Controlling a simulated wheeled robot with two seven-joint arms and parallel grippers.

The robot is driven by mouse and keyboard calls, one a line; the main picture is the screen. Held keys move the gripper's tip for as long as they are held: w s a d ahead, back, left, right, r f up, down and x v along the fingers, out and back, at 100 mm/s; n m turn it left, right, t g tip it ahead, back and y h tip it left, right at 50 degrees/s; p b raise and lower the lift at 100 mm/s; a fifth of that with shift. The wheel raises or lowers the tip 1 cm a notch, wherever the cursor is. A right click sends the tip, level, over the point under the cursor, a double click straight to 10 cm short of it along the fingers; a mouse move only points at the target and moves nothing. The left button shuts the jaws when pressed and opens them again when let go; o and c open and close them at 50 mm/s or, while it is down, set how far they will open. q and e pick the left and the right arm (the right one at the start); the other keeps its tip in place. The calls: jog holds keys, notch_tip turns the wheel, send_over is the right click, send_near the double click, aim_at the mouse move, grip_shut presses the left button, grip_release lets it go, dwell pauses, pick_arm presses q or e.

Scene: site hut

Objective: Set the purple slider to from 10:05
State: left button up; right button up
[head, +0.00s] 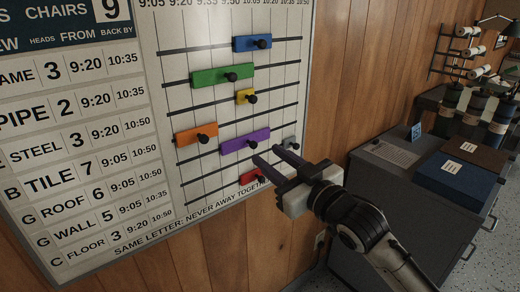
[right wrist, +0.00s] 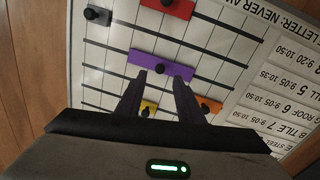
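The purple slider (head: 240,143) sits on a slanted-looking dark rail of the wall board (head: 172,65), low in the chart; its black knob is near its right end in the head view. Its column against the time headings cannot be told exactly. In the right wrist view the purple slider (right wrist: 175,67) lies just beyond my fingertips, its knob showing between them. My right gripper (head: 268,154) is open and empty, its two fingers apart and pointing at the board close to the purple knob; contact cannot be told. My left gripper is not in view.
Other sliders are blue (head: 253,43), green (head: 222,76), yellow (head: 246,97), orange (head: 196,134), red (head: 252,176) and grey (head: 290,143). The red one is close below my fingers. A grey cabinet (head: 375,175) with folders (head: 455,185) stands at the right.

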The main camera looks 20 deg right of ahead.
aim_at(255, 146)
jog(key=x, duration=0.5)
grip_shut()
